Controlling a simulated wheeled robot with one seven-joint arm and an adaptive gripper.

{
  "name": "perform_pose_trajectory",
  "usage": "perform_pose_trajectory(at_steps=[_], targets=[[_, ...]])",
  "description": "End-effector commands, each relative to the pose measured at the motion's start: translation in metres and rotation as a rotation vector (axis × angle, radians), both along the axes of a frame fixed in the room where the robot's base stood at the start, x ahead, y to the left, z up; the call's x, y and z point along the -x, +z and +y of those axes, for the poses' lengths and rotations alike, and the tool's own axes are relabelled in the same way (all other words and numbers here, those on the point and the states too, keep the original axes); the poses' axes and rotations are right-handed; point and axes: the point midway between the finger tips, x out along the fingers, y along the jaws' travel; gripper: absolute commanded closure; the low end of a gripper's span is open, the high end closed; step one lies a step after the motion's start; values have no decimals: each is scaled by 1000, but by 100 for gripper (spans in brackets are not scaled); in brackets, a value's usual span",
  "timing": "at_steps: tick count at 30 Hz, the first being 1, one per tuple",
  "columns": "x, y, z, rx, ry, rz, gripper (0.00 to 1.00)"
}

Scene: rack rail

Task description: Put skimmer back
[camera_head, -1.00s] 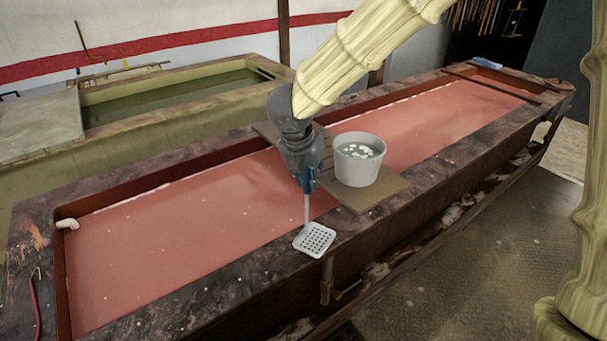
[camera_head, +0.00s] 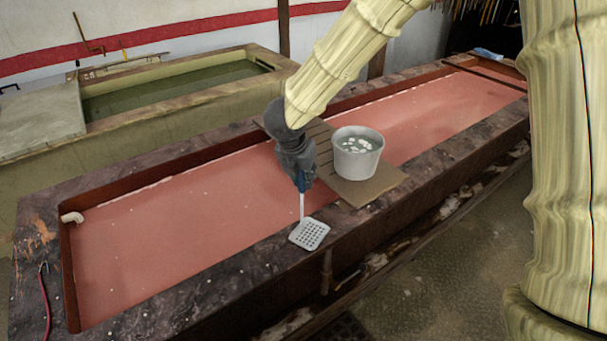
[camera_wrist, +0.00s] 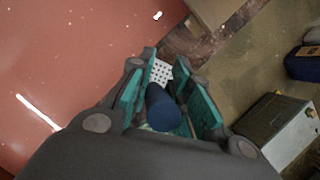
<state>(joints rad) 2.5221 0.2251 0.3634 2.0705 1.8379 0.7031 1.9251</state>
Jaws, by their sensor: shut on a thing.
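The skimmer (camera_head: 310,233) has a white, square, perforated head and a thin shaft with a blue handle. My gripper (camera_head: 301,181) is shut on the handle, and the head hangs below it, over the near rim of the long red-filled tank. I cannot tell whether the head touches the rim. In the wrist view the dark blue handle end (camera_wrist: 163,108) sits between the teal finger pads of my gripper (camera_wrist: 172,105), with the white perforated head (camera_wrist: 161,72) beyond it. No hook or holder for the skimmer can be made out clearly.
A grey bucket (camera_head: 357,153) with white pieces in liquid stands on a board (camera_head: 370,190) across the tank (camera_head: 190,240), just right of my gripper. A green-water basin (camera_head: 180,95) is behind. A grey box (camera_wrist: 272,130) stands on the floor in the wrist view.

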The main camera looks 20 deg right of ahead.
Motion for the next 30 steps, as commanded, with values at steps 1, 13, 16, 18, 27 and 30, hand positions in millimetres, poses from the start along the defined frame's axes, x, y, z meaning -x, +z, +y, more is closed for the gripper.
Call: perform_pose_trajectory(at_steps=[1, 13, 16, 18, 27, 30], targets=[[0, -1, 0, 0, 0, 0, 100], [0, -3, 0, 0, 1, 0, 59], [0, -2, 0, 0, 1, 0, 59], [0, -1, 0, 0, 1, 0, 59], [8, 27, 8, -3, 1, -3, 59], [13, 44, 12, -2, 1, -4, 59]])
